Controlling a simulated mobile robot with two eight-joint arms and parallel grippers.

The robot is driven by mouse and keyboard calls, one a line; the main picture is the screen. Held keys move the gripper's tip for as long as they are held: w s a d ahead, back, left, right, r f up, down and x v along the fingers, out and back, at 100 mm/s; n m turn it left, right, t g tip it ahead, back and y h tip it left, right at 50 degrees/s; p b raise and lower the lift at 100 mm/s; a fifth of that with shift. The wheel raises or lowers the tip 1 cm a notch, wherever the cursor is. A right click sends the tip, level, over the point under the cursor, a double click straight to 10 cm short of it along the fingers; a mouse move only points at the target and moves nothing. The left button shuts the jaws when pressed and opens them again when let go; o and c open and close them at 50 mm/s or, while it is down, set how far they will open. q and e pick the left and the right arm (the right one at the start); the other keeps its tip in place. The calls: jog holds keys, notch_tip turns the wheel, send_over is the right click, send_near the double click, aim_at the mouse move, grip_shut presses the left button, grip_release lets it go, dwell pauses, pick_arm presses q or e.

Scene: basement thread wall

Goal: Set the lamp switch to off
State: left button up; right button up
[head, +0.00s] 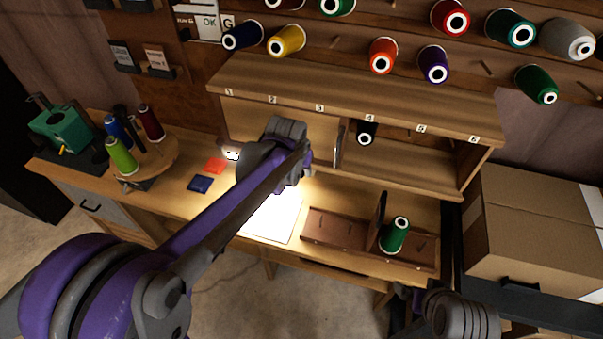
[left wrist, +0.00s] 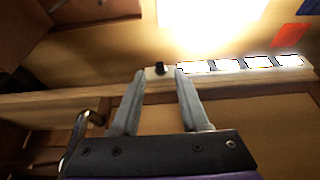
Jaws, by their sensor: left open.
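The lamp switch appears to be a small black knob (left wrist: 160,68) on a pale plate, in the left wrist view. My left gripper (left wrist: 156,78) is open, with its two grey fingertips to either side of the knob, apart from it in the picture. I cannot tell whether they touch the plate. In the head view my left arm reaches over the desk and its hand hides the switch and fingers. A bright glow lies on the white sheet (head: 273,220); the lamp itself is hidden. My right arm shows at the bottom right, but its gripper is not visible.
A row of bright white cards (left wrist: 228,64) runs right of the switch. A numbered wooden shelf (head: 330,100) stands over the desk's back. A brown tray (head: 330,228) with a green spool (head: 394,235) lies right of the sheet. Red (head: 214,166) and blue (head: 201,184) squares lie left.

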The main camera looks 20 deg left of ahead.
aim_at(301, 175)
pick_arm(q)
jog(key=shift+x, duration=1.75)
grip_shut()
